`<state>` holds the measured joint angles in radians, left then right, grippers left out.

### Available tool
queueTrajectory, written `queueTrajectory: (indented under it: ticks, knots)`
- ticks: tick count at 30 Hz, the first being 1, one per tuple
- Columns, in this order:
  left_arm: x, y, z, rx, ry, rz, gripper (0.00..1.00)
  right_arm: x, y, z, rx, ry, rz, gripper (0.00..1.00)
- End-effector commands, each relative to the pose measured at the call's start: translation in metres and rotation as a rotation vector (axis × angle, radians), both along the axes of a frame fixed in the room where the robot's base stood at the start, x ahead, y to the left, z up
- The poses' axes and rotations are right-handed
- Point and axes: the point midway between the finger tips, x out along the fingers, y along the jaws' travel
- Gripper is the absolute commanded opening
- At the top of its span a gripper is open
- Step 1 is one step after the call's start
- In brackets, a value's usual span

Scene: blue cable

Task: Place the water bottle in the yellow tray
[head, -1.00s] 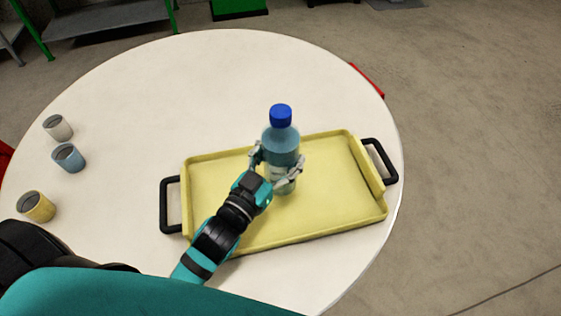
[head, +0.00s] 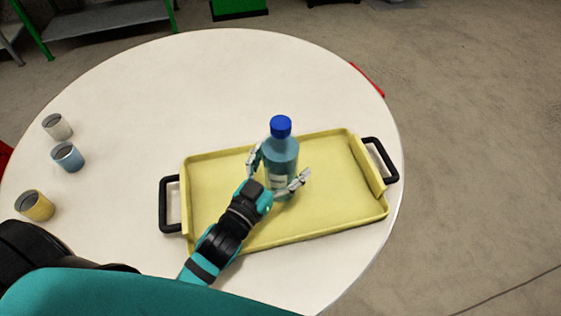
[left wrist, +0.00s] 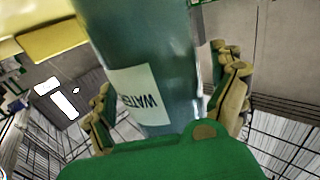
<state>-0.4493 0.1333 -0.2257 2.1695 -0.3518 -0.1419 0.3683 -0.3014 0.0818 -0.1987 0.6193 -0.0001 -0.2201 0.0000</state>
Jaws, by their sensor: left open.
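The water bottle (head: 281,158) is clear blue with a blue cap and stands upright in the yellow tray (head: 325,218), near its middle. The tray lies on the round white table and has a black handle at each end. My left gripper (head: 279,172) is open, with one finger on each side of the bottle. In the left wrist view the bottle (left wrist: 150,50) with its "WATER" label fills the middle, between the spread fingers (left wrist: 170,105). Gaps show between the fingers and the bottle. My right gripper is not in view.
A white cup (head: 57,127), a blue cup (head: 68,157) and a yellow cup (head: 35,206) stand at the table's left side. The back of the white table (head: 200,80) is clear. A green-framed shelf (head: 105,18) stands beyond the table.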

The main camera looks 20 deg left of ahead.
Motion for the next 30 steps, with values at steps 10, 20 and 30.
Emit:
queueTrajectory:
  ticks: [10,20,30]
  knots:
    - [-0.029,0.006,0.0,-0.001,0.004,0.0,0.95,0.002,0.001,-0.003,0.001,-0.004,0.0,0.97]
    - [-0.07,0.015,0.001,-0.001,0.002,0.001,0.95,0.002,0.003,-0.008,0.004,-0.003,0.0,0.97]
    - [-0.073,0.016,0.003,0.0,-0.001,0.0,0.95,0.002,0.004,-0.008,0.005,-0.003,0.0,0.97]
